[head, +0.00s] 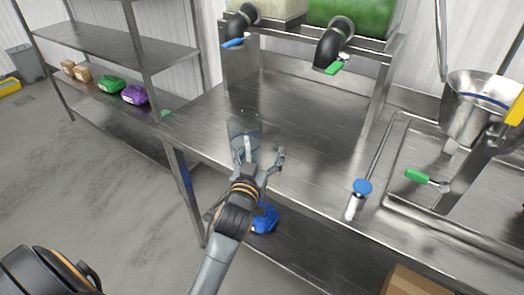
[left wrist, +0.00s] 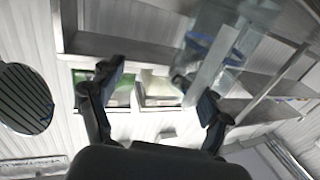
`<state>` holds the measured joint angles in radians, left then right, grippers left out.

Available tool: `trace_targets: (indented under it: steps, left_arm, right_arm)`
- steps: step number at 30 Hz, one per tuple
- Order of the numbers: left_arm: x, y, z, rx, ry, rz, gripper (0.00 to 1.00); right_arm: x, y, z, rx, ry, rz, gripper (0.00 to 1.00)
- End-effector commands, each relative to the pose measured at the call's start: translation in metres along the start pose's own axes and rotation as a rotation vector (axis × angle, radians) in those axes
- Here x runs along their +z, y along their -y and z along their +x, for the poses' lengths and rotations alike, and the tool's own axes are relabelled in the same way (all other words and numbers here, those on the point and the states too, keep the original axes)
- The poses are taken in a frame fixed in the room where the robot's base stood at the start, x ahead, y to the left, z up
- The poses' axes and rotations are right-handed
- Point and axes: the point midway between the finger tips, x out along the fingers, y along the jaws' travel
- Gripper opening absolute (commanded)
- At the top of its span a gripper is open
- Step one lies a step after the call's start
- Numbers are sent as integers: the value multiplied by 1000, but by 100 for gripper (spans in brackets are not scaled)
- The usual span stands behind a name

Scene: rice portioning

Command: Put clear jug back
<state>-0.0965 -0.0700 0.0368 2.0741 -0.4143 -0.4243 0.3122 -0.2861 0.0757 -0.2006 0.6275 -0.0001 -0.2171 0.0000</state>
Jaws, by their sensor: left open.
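The clear jug (head: 243,132) stands near the front edge of the steel worktop, at the middle of the head view. It is see-through, so its outline is faint. My left gripper (head: 262,158) is at the near side of the jug, with its fingers spread apart. In the left wrist view the open fingers (left wrist: 158,95) show, and the clear jug (left wrist: 248,40) is at the upper right, partly behind the right-hand finger. I cannot tell whether a finger touches the jug. My right gripper is not in view.
Two dispensers with black spouts, blue-handled (head: 233,43) and green-handled (head: 333,67), hang above the worktop (head: 320,130) at the back. A blue bag (head: 264,219) lies below. The worktop's middle is clear.

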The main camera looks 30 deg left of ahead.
Motion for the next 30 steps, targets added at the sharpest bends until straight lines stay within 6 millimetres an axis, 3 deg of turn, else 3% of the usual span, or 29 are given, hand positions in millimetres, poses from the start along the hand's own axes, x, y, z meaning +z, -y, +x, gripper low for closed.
trace_targets:
  steps: [2, 9, 14, 24, 30]
  left_arm:
    - [0, 0, 0, 0, -1, 0, 100]
    - [0, 0, 0, 0, -1, 0, 100]
    - [0, 0, -2, 0, 0, 0, 100]
    - [1, 0, -52, 0, 2, -1, 100]
    - [0, 0, -72, 0, 1, -1, 100]
  right_arm:
    - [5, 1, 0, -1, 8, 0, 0]
    - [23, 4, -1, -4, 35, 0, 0]
    - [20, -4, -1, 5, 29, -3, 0]
    - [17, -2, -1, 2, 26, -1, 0]
    - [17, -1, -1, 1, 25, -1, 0]
